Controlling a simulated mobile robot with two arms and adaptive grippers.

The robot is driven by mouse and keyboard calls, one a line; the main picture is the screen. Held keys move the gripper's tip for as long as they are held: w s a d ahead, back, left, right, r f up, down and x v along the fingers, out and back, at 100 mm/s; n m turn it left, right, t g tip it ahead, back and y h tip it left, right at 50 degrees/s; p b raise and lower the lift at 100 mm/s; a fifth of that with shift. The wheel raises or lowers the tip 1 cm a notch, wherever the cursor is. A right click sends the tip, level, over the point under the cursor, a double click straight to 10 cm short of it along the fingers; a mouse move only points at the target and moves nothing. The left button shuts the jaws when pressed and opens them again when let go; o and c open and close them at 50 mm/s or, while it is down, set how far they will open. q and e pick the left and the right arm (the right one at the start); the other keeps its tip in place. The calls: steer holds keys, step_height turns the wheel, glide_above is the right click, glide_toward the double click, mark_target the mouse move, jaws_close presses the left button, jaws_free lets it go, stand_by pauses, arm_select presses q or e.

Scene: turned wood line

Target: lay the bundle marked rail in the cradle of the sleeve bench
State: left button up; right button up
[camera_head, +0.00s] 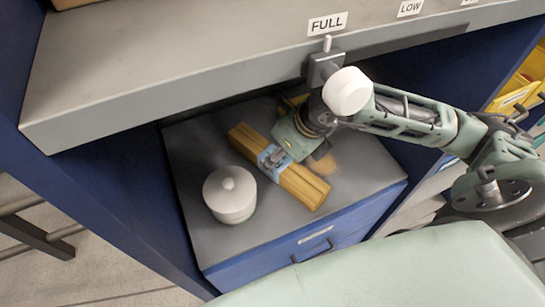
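A bundle of light wooden sticks (303,187) lies on the grey top of a low blue drawer cabinet, under a bench. A pale blue and grey patch, perhaps a band or label, shows around its middle; no marking is readable. My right gripper (274,158) comes down from the upper right over the bundle's middle. Its fingertips are at the bundle, but whether they are closed on it is hidden. My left gripper is out of view. No cradle or sleeve bench can be made out.
A white lidded jar (230,194) stands just left of the bundle. A grey bench top (150,70) with a FULL label (327,24) overhangs the cabinet top (192,150). Blue side panels flank the space. Yellow bins (515,95) are at the right.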

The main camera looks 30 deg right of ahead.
steer(key=shift+f, duration=0.35)
steer(key=x, duration=0.2)
steer(key=p+x, duration=0.1)
steer(key=x, duration=0.2)
steer(key=shift+w+d, duration=0.15)
steer(key=shift+w, duration=0.25)
steer(key=shift+s, duration=0.1)
steer(key=shift+c, duration=0.6)
steer(key=c, duration=1.5)
steer(key=shift+r, duration=0.1)
jaws_close()
